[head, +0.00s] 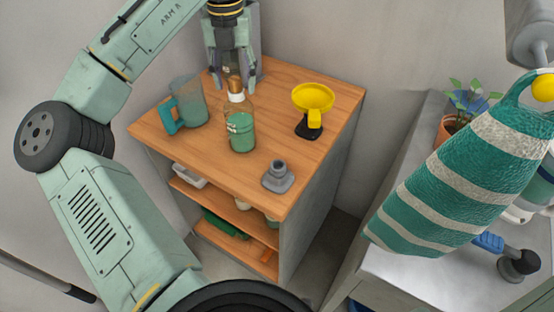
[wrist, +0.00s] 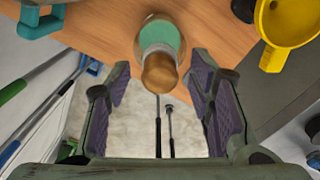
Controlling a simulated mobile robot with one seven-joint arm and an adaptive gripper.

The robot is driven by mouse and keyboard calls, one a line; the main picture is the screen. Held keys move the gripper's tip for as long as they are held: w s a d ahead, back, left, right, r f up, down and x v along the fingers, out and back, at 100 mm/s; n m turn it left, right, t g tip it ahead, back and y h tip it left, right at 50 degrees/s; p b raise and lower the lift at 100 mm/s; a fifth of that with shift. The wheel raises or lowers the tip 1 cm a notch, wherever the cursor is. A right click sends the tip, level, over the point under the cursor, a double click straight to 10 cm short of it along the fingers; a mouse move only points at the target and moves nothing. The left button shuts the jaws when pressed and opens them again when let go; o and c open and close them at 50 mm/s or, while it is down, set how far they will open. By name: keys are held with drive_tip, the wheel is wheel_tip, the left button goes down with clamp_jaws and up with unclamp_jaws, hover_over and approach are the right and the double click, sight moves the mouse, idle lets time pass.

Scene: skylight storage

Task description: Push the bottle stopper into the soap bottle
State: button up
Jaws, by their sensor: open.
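The soap bottle (head: 240,128) is clear with green liquid and a green label, and stands upright on the wooden top of a small shelf unit. The brown bottle stopper (head: 235,85) sits at its mouth, above a pale collar; how deep it sits I cannot tell. In the wrist view the stopper (wrist: 160,73) shows end-on in front of the bottle (wrist: 160,35). My gripper (head: 233,78) points down at the stopper's height. Its fingers are open, one on each side of the stopper in the picture, with gaps to both.
On the wooden top (head: 165,145) are a teal-handled jug (head: 190,102) to the left, a yellow funnel (head: 314,98) on a black base to the right, and a grey stepped piece (head: 278,178) in front. A striped towel (head: 470,175) hangs at the right.

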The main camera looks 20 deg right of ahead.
drive_tip(key=shift+r, duration=0.1)
drive_tip(key=shift+r, duration=3.9)
